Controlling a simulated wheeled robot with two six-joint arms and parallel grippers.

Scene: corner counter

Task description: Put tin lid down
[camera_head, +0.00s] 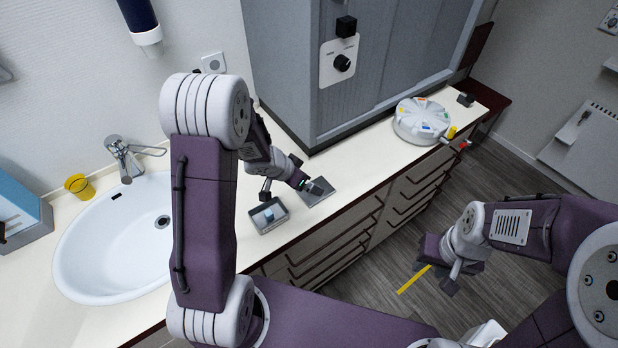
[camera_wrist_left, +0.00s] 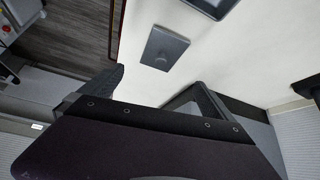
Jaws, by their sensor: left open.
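The tin lid (camera_head: 318,194) is a flat grey square plate with a small knob. It lies flat on the pale counter, and it also shows in the left wrist view (camera_wrist_left: 163,48). The open grey tin (camera_head: 270,228) stands left of it in the head view, with a small blue item inside. Only part of the tin (camera_wrist_left: 213,9) shows at the top of the left wrist view. My left gripper (camera_head: 283,178) is just beside the lid, open, with its fingers apart from the lid's knob. My right gripper (camera_head: 447,267) hangs over the floor, away from the counter; its jaw gap is unclear.
A white round sorter (camera_head: 421,121) with coloured items sits at the counter's far right. A grey cabinet (camera_head: 370,70) stands behind the lid. A sink (camera_head: 105,245), a yellow cup (camera_head: 79,187) and a blue-grey box (camera_head: 22,215) are at left. Bare counter surrounds the lid.

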